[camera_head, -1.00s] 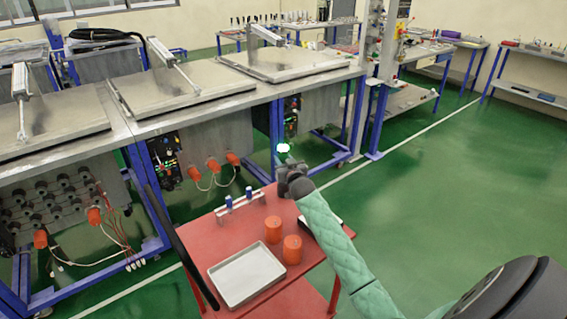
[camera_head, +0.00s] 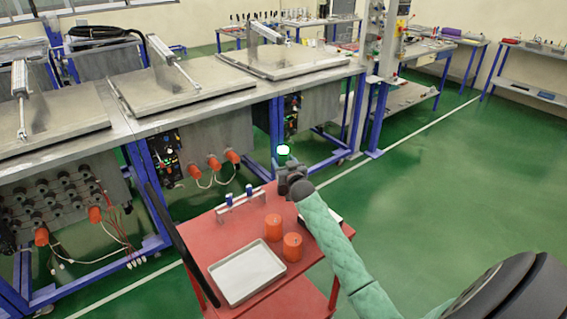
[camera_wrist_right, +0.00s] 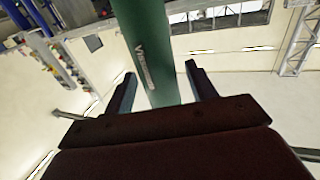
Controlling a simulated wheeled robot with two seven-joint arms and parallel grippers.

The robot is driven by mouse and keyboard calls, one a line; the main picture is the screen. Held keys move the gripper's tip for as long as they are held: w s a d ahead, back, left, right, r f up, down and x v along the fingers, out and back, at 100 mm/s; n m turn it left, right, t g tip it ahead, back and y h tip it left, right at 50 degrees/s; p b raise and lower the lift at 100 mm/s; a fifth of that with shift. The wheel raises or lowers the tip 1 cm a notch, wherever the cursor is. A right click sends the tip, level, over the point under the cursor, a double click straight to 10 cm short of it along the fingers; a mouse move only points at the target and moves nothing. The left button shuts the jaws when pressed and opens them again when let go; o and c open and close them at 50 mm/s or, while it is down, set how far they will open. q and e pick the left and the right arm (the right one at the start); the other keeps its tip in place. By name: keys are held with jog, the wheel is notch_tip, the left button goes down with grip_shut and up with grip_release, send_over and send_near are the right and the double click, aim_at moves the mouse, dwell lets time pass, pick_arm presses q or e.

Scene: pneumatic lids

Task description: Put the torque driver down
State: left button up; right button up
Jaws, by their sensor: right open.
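My right gripper (camera_head: 284,164) is above the back right corner of the red cart (camera_head: 225,240). In the right wrist view its two fingers (camera_wrist_right: 160,88) stand apart, one on each side of a green cylinder with lettering, which looks like the torque driver (camera_wrist_right: 150,60). A gap shows between the cylinder and the right-hand finger; contact on the other side is unclear. The driver's lower end is hidden there. My left gripper is out of view.
The cart holds a small rack with blue-topped posts (camera_head: 240,204), two orange cylinders (camera_head: 292,247) and a silver tray (camera_head: 247,273). A dark object lies partly behind my arm. Metal-topped benches with lids (camera_head: 155,88) stand behind. Green floor (camera_head: 440,200) is open at right.

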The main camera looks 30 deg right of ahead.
jog(key=shift+s+a+f, duration=0.15)
jog(key=shift+s+f, duration=0.05)
jog(key=shift+s, duration=0.3)
pick_arm(q)
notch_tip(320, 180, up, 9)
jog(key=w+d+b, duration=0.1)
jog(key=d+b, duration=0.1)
jog(key=b, duration=0.1)
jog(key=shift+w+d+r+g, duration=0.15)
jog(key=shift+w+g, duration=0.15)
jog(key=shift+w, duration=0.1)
pick_arm(e)
jog(key=v, duration=1)
jog(key=shift+s, duration=0.4)
jog(key=shift+r, duration=0.1)
